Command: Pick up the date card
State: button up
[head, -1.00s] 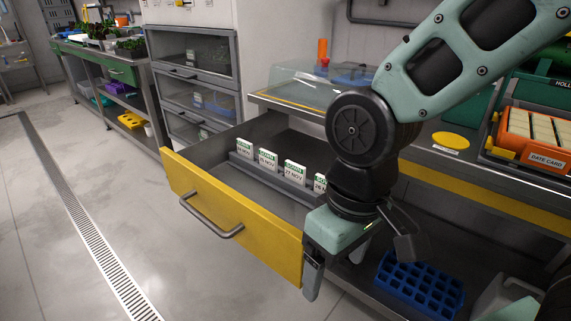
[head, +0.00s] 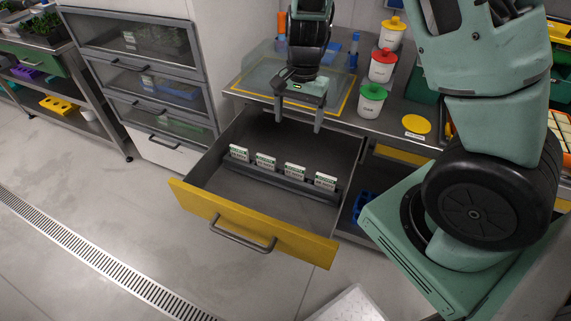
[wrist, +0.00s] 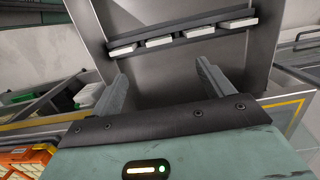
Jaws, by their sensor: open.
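Several white date cards with green tops stand upright in a row in a grey holder (head: 280,181) inside the open drawer (head: 255,241). The leftmost card (head: 239,153) and the rightmost card (head: 325,181) mark the ends of the row. Their print is too small to read now. In the wrist view the cards show edge-on, one of them (wrist: 193,32) near the middle. My gripper (head: 298,121) is open and empty, fingers pointing down, above the back of the drawer behind the cards. Both fingers also show apart in the wrist view (wrist: 162,72).
Jars with red (head: 384,56), green (head: 373,91) and yellow (head: 396,25) lids stand on the counter right of my gripper. A yellow disc (head: 416,124) lies nearby. An orange rack (wrist: 27,161) shows in the wrist view. The drawer floor before the holder is clear.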

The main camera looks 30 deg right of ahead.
jog(key=b, duration=0.1)
send_over(295, 166)
notch_tip(295, 166, down, 12)
jog(key=shift+w+r, duration=0.15)
jog(key=shift+r, duration=0.1)
jog(key=shift+f, duration=2.7)
jog(key=c, duration=1.2)
